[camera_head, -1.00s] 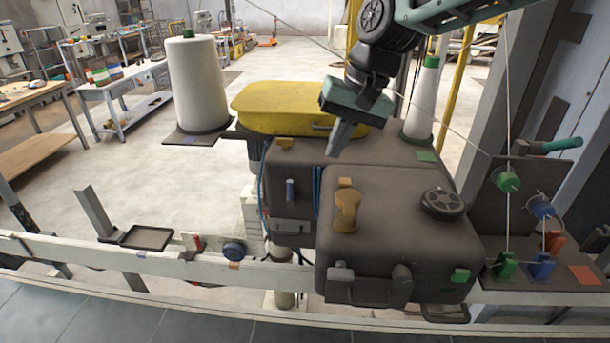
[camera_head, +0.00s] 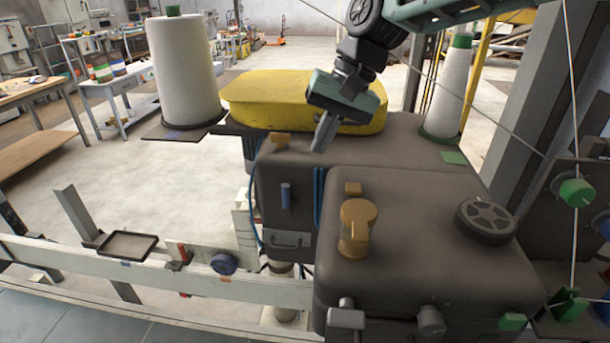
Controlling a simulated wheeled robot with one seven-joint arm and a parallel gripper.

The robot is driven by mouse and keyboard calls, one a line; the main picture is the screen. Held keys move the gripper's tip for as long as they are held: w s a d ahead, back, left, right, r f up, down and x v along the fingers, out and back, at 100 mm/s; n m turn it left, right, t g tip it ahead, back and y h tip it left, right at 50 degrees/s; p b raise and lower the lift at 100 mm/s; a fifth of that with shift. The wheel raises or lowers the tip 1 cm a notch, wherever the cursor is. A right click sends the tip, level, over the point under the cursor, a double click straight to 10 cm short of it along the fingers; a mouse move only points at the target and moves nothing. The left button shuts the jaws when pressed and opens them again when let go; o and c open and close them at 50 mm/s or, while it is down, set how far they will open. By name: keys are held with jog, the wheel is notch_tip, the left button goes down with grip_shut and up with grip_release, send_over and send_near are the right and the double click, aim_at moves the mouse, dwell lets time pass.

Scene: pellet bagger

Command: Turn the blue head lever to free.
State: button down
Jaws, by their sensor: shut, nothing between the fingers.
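The blue head lever (camera_head: 286,195) is a short blue handle standing upright on the front face of the rear dark grey machine head (camera_head: 270,175). My gripper (camera_head: 320,142) is shut and empty. It points down over the top of the machine head, to the right of the lever in the picture, and appears apart from it. I cannot tell whether the fingertips touch the grey top. No marking for the lever's positions is readable.
A nearer grey housing (camera_head: 420,260) carries an ochre knob (camera_head: 357,228) and a black handwheel (camera_head: 486,220). A yellow cover (camera_head: 300,98) lies behind. White thread cones (camera_head: 184,75) stand at left and right. A white rail (camera_head: 120,277) crosses the front, with a blue knob (camera_head: 223,263).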

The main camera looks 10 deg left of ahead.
aim_at(302, 182)
jog(key=p+x, duration=0.4)
jog(key=x, duration=0.6)
